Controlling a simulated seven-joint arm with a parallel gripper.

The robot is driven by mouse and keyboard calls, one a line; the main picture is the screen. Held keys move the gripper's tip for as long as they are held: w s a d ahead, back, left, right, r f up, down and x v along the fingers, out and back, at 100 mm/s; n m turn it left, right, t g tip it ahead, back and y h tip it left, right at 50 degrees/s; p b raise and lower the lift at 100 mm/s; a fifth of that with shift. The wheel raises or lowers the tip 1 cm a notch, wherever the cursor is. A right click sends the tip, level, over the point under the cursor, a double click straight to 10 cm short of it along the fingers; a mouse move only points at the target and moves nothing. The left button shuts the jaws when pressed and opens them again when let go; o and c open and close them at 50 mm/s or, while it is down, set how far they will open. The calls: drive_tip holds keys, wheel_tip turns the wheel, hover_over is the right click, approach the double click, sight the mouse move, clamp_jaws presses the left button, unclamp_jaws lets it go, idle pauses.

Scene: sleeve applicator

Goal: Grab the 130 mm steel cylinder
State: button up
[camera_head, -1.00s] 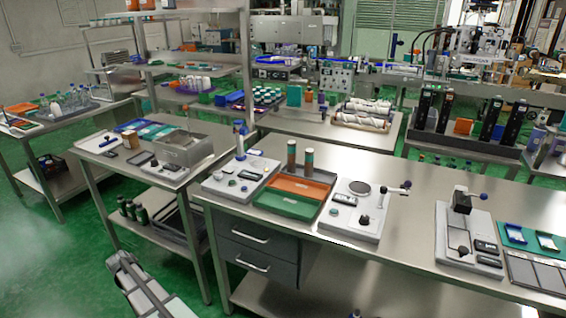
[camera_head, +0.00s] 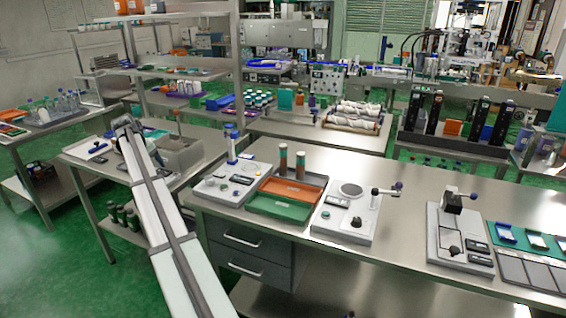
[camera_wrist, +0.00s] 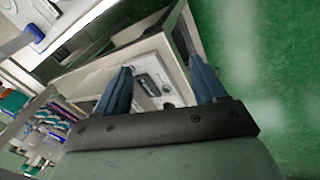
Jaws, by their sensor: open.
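I cannot pick out the 130 mm steel cylinder for certain. Two upright brown cylinders with teal bands, one at the left (camera_head: 283,158) and one at the right (camera_head: 300,164), stand at the back of the orange tray (camera_head: 290,190) on the middle bench. Several dark cylinders (camera_head: 125,216) stand on the shelf under the left bench. My arm reaches up and left over the left bench in the head view. In the wrist view my gripper (camera_wrist: 159,65) is open, its two blue-grey fingers wide apart with nothing held. A pale device with a dark display (camera_wrist: 150,88) shows below and between the fingers.
A green tray (camera_head: 270,207) lies in front of the orange one. Pale instrument plates (camera_head: 232,182) flank the trays, with a lever device (camera_head: 350,212) to the right. A grey metal box (camera_head: 180,155) stands on the left bench. The middle bench's right-centre is bare.

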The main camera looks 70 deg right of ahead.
drive_tip(key=s+d+r+m, duration=0.3)
drive_tip(key=s+d+r, duration=0.25)
drive_tip(key=d, duration=0.35)
drive_tip(key=m+g, duration=0.1)
drive_tip(key=m, duration=1.3)
approach(282, 147)
drive_tip(key=f, duration=0.2)
drive_tip(key=shift+h, duration=0.3)
drive_tip(key=x, duration=0.7)
drive_tip(key=shift+d+f, duration=0.25)
drive_tip(key=shift+x, duration=2.65)
drive_tip(key=shift+w+d, duration=0.1)
drive_tip(key=shift+d, duration=0.05)
drive_tip(key=shift+c, duration=0.2)
drive_tip(key=shift+r, duration=0.1)
drive_tip(key=c, duration=1.2)
clamp_jaws()
